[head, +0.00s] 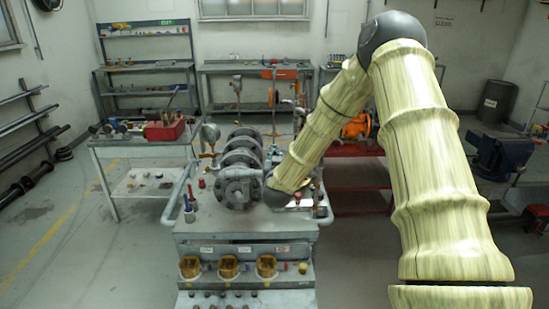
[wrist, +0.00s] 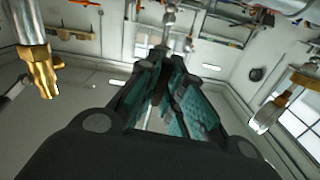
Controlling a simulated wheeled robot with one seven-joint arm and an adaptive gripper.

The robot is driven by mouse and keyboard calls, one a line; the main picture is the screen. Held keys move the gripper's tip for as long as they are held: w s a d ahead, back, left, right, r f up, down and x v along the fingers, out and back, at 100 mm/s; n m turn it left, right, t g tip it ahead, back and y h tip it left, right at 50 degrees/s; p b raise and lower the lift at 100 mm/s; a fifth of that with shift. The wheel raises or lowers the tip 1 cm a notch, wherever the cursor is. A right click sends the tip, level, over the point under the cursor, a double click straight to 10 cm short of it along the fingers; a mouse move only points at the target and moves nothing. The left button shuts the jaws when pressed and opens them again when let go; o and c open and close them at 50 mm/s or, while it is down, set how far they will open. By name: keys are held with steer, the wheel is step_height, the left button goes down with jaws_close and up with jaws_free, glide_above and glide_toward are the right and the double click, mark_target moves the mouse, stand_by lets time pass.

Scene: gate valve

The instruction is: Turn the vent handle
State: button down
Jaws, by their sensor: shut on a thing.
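My gripper (wrist: 166,62) shows in the wrist view with its two teal-padded fingers close together. It is shut on a thin part that the fingers mostly hide, which looks like the vent handle. A silvery metal stem (wrist: 169,22) rises just beyond the fingertips. In the head view my arm comes down on the right side of the grey flanged valve body (head: 240,187) on the bench. The gripper itself and the vent handle are hidden there behind my arm and wrist.
A brass fitting (wrist: 38,72) hangs close on the left in the wrist view, and another metal fitting (wrist: 268,112) is on the right. The grey bench (head: 246,230) has several amber cups on its front shelf. A pressure gauge (head: 210,133) stands behind the valve.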

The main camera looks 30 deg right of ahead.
steer(key=shift+s+f, duration=0.15)
steer(key=shift+f, duration=0.15)
steer(key=c, duration=1.5)
jaws_free()
steer(key=shift+c, duration=0.2)
steer(key=shift+d+r, duration=0.1)
steer(key=shift+r, duration=0.1)
steer(key=v, duration=1.2)
